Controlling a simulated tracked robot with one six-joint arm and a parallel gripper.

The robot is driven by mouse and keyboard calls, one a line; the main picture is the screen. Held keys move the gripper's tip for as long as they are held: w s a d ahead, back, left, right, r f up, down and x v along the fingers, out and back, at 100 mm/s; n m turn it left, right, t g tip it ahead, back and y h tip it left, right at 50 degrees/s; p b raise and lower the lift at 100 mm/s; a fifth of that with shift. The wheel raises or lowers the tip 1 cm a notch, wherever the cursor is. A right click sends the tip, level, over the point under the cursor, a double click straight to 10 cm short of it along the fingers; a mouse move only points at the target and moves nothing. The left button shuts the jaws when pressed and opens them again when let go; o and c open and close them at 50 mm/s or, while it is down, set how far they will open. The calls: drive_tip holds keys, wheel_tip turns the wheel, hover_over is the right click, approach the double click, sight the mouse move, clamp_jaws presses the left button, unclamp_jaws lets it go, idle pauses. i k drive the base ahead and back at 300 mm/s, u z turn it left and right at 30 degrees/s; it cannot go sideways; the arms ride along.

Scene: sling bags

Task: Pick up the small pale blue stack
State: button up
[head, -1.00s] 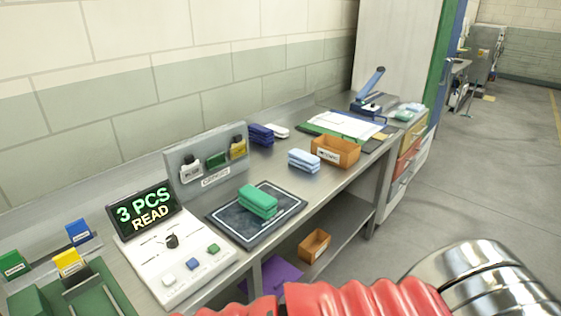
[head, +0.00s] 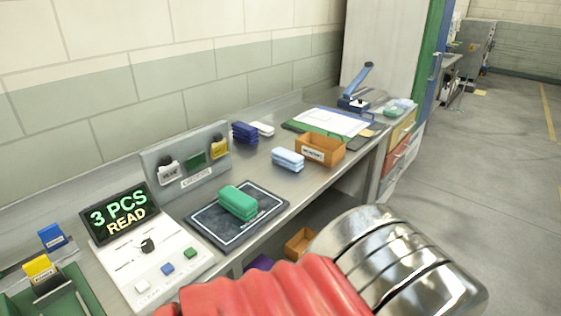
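The small pale blue stack (head: 288,158) lies on the steel bench, left of an orange open box (head: 320,149) and behind and right of a dark mat. It looks like a few folded pieces piled flat. My arm, with a red ribbed sleeve and a shiny metal part, crosses the lower right of the head view, in front of the bench. The gripper's fingers do not show.
A green stack (head: 238,202) lies on the dark mat (head: 265,209). A dark blue stack (head: 244,132) and a white one (head: 263,128) lie near the wall. A display (head: 120,214) reads "3 PCS READ". A stapler-like tool (head: 358,90) stands at the far end.

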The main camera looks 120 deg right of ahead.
sight(293, 161)
drive_tip(key=k, duration=2.95)
drive_tip(key=z, duration=1.65)
drive_tip(key=i, duration=0.2)
drive_tip(key=u, duration=0.45)
